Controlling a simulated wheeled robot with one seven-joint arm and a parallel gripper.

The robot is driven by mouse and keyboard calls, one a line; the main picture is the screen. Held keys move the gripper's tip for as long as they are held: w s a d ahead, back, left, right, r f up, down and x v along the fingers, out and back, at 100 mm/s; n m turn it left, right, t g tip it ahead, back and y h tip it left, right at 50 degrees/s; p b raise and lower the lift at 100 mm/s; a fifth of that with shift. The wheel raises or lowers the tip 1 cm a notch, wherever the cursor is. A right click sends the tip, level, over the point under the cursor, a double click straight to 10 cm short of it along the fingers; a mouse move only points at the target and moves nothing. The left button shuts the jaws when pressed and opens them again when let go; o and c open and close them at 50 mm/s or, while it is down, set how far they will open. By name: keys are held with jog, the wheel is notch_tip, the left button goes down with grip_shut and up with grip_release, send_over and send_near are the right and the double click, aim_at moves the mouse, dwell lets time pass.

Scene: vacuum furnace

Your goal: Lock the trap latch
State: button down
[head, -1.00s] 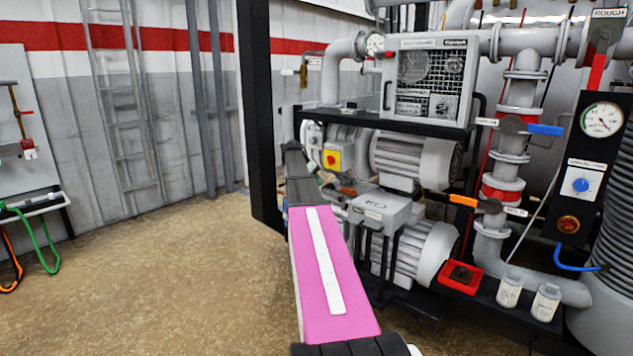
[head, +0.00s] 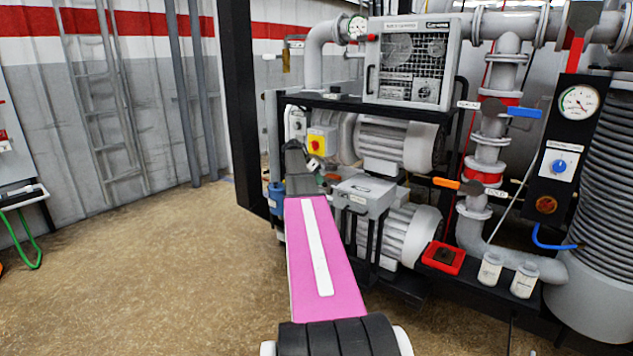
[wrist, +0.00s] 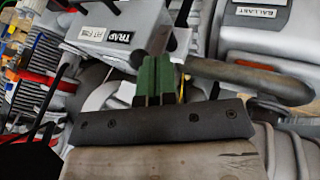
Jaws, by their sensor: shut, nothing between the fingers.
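My gripper (wrist: 154,68) shows in the wrist view with its green fingers together and nothing between them. Its tips are at the lower edge of a grey box (wrist: 125,18) with a TRAP label. A dull grey-brown bar (wrist: 250,78) with a bent end runs rightward from beside the fingertips; I cannot tell whether it is the latch or whether the fingers touch it. In the head view, my pink arm reaches to the pump rack, and its far end covers the gripper's surroundings. A grey box (head: 365,190), probably the trap, stands just right of it.
Pump motors (head: 393,143) sit in a black rack behind the arm. A red tray (head: 443,258) and two white bottles (head: 490,268) stand lower right. Pipes with blue (head: 525,113) and orange (head: 446,183) handles rise at right. The floor at left is clear.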

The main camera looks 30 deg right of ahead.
aim_at(329, 183)
jog(key=shift+s+d+r+t+y, duration=0.2)
jog(key=shift+s+t+y, duration=0.1)
jog(key=shift+s+t, duration=0.15)
jog(key=s+t, duration=0.1)
jog(key=s+t+y, duration=0.1)
jog(key=shift+d+r+m+t, duration=0.2)
jog(key=shift+d+m+t, duration=0.1)
jog(key=shift+m+t, duration=0.1)
jog(key=s+t, duration=0.1)
jog(key=t, duration=0.1)
jog(key=s+d+m+t+y, duration=0.1)
jog(key=t, duration=0.1)
jog(key=shift+s+f+y, duration=0.2)
jog(key=shift+s+y, duration=0.1)
jog(key=shift+s, duration=0.05)
jog(key=s+t, duration=0.1)
jog(key=t, duration=0.1)
jog(key=s+d+f+m+t+y, duration=0.1)
jog(key=t, duration=0.1)
jog(key=f+t+y, duration=0.1)
jog(key=t, duration=0.1)
jog(key=shift+s+d+f, duration=0.15)
jog(key=shift+s+d, duration=0.05)
jog(key=shift+s, duration=0.2)
jog(key=shift+s+d+f, duration=0.2)
jog(key=shift+s+f, duration=0.2)
jog(key=shift+f, duration=0.3)
jog(key=shift+s+f, duration=0.1)
jog(key=shift+f, duration=0.15)
